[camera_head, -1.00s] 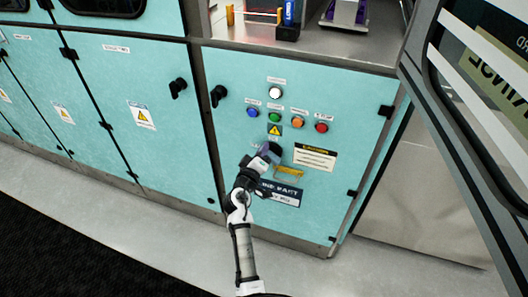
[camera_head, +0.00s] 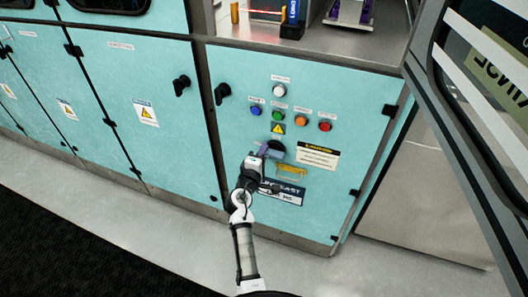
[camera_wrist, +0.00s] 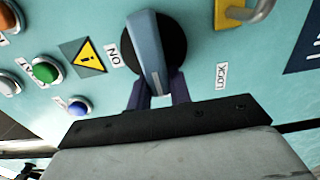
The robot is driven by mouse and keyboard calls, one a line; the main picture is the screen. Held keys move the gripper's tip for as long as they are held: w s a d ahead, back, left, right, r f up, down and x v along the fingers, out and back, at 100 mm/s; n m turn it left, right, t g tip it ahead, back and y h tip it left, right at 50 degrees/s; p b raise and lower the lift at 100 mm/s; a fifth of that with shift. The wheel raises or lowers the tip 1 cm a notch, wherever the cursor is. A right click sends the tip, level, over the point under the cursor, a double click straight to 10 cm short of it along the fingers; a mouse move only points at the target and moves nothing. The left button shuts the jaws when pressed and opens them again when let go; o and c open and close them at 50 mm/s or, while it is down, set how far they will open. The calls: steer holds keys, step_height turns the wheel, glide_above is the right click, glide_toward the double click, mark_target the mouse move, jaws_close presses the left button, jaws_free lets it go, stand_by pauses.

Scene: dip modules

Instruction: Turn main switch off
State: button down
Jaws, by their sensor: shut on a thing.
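The main switch (camera_wrist: 174,40) is a round black knob with a raised blue-grey handle (camera_wrist: 148,55). It is mounted on the turquoise panel, and the knob (camera_head: 277,150) also shows in the head view below the yellow warning sign. My gripper (camera_wrist: 156,92) has its purple fingers on both sides of the lower end of the handle and is shut on it. In the head view my gripper (camera_head: 268,150) reaches the knob from the left and below. An "ON" label (camera_wrist: 113,56) is left of the knob and a "LOCK" label (camera_wrist: 222,76) is right of it.
Green (camera_wrist: 47,70) and blue (camera_wrist: 79,106) buttons sit close to the switch. White (camera_head: 279,90), orange (camera_head: 301,121) and red (camera_head: 325,125) buttons are above it in the head view. A yellow padlock (camera_head: 291,171) hangs just below the switch. A door frame stands at the right.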

stand_by(0.4)
steer(key=c, duration=1.3)
jaws_free()
steer(key=shift+s+a, duration=0.1)
steer(key=b+v, duration=0.3)
steer(key=v, duration=1)
steer(key=shift+s+a, duration=0.1)
steer(key=shift+s, duration=0.2)
